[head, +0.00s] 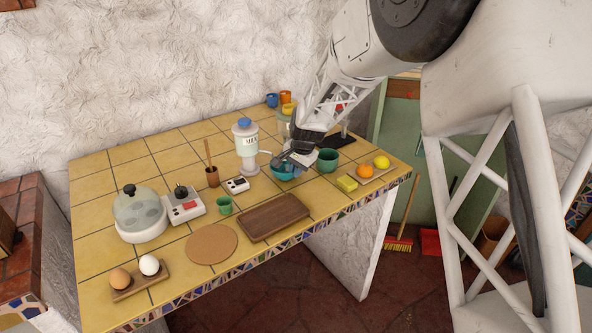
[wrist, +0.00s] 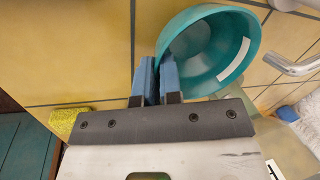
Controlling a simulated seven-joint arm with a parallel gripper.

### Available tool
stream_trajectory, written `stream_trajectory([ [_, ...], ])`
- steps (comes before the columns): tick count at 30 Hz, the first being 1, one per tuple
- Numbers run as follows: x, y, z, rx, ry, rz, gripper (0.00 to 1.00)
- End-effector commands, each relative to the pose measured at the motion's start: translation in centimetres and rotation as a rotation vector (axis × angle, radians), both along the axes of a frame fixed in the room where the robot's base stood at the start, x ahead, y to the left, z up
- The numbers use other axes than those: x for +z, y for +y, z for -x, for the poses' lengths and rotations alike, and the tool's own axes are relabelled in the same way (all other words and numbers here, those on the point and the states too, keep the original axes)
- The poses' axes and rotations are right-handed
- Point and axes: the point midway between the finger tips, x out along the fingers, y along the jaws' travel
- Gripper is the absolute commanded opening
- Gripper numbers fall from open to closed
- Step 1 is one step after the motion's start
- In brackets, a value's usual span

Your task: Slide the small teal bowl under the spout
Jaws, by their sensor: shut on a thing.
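The small teal bowl (head: 290,174) stands upright on the yellow tiled counter, to the right of the milk dispenser (head: 246,150). In the wrist view the bowl (wrist: 205,50) is empty inside and has a white strip on its wall. My gripper (wrist: 158,78) is shut on the near left part of its rim, with the blue fingers either side of the wall. In the head view my gripper (head: 283,158) reaches down over the bowl and hides part of it. A pale spout (wrist: 296,67) shows right of the bowl in the wrist view, apart from it.
A green bowl (head: 328,161) stands close on the right. A yellow sponge (head: 346,184) and a board with fruit (head: 364,174) lie beyond it. A small white box (head: 236,185) and a wooden tray (head: 273,217) lie left and in front.

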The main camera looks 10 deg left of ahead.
Motion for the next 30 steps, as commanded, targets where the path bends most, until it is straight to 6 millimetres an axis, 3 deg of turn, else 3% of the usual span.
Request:
stream_trajectory([
  [6,0.0,0.0,0.0,0.0,0.0,0.0,0.0],
  [7,0.0,0.0,0.0,0.0,0.0,0.0,0.1],
  [12,0.0,0.0,0.0,0.0,0.0,0.0,0.36],
  [30,1.0,0.0,0.0,0.0,0.0,0.0,0.36],
])
